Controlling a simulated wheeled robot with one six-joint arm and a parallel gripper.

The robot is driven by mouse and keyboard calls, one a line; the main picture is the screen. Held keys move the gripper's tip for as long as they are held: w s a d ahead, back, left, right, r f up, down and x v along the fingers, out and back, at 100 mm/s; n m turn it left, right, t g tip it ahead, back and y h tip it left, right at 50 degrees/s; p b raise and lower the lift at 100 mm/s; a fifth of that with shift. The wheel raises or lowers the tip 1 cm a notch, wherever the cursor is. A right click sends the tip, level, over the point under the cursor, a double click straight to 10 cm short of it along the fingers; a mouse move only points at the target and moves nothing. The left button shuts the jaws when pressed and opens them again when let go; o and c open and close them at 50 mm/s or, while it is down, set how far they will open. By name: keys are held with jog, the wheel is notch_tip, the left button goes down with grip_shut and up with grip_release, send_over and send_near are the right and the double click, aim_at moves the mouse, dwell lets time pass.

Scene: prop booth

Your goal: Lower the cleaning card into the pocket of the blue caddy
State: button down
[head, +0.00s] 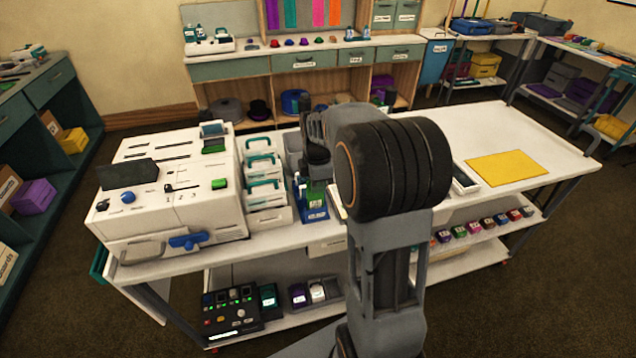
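The blue caddy (314,213) stands upright on the white bench, to the right of a row of white trays. A green flat piece (316,190), which may be the cleaning card, shows upright at the caddy, directly below my gripper (317,172). I cannot tell whether it is inside a pocket or just above or in front of one. My gripper points down over the caddy, and my arm hides much of it. Its fingers are dark and too small to tell whether they are shut on the green piece.
A large white machine (170,190) with knobs and slots fills the bench's left end. White trays with teal handles (264,185) stand between it and the caddy. A dark tablet-like thing (465,178) lies nearer my arm.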

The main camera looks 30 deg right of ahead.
jog(key=shift+f+b, duration=1)
jog(key=shift+f, duration=0.6)
jog(key=shift+f, duration=0.1)
jog(key=c, duration=1.2)
grip_release()
notch_tip(320, 180, up, 14)
jog(key=shift+f, duration=0.1)
